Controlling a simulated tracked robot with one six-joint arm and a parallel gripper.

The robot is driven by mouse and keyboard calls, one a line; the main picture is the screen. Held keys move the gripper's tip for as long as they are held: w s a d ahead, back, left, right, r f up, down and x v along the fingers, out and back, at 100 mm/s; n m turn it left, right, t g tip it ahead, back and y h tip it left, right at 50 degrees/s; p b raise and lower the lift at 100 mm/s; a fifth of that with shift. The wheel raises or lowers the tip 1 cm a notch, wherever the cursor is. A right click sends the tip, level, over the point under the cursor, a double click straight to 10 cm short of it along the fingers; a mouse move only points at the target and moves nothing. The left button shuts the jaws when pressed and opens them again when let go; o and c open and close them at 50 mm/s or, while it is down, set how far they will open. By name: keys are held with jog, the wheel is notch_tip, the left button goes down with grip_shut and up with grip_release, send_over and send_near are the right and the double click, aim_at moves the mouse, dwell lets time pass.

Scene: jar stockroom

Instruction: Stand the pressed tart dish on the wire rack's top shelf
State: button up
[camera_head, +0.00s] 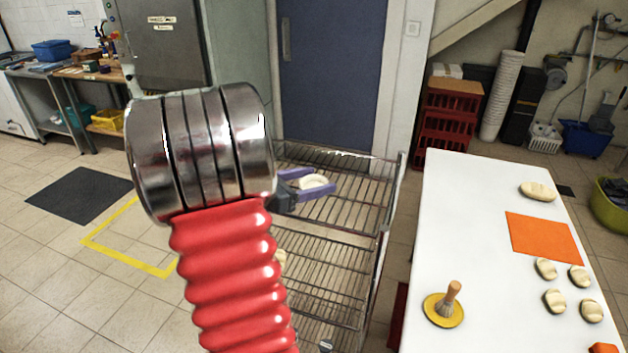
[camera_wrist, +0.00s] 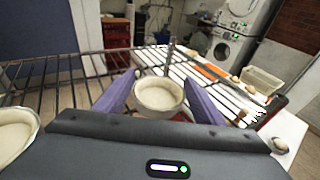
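A pale tart dish (camera_head: 313,182) with cream dough in it sits between the purple fingers of my gripper (camera_head: 300,183). In the wrist view the dish (camera_wrist: 158,96) is upright, and the fingers meet its rim on both sides. The gripper (camera_wrist: 160,92) is shut on it. It is over the wire rack's top shelf (camera_head: 345,205); I cannot tell whether its base touches the wires. A second pale dish (camera_wrist: 14,132) shows at the left edge of the wrist view. My arm hides the rack's left part in the head view.
The white table (camera_head: 455,205) right of the rack carries dough pieces (camera_head: 537,191), an orange mat (camera_head: 543,238) and a wooden-handled tool (camera_head: 449,297) on a yellow disc. Red crates (camera_head: 448,115) stand behind. The top shelf's right part looks clear. A cream thing (camera_head: 281,259) shows lower, beside my arm.

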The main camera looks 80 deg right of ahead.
jog(key=o, duration=0.4)
jog(key=shift+w+r, duration=0.1)
jog(key=shift+r, duration=0.05)
jog(key=v, duration=1.2)
jog(key=shift+a, duration=0.1)
dwell(0.6)
jog(key=w+a+m+t+y, duration=0.3)
jog(key=a+t+y, duration=0.1)
jog(key=a, duration=1.1)
jog(key=w+a+m+t+y, duration=0.3)
jog(key=a+t, duration=0.3)
jog(key=a, duration=0.9)
jog(key=w+a+m+t+y, duration=0.3)
jog(key=a+m+t+y, duration=0.1)
jog(key=a, duration=1.1)
jog(key=shift+w+a+f+t+y, duration=0.2)
jog(key=shift+w+t+y, duration=0.2)
jog(key=shift+t+y, duration=0.3)
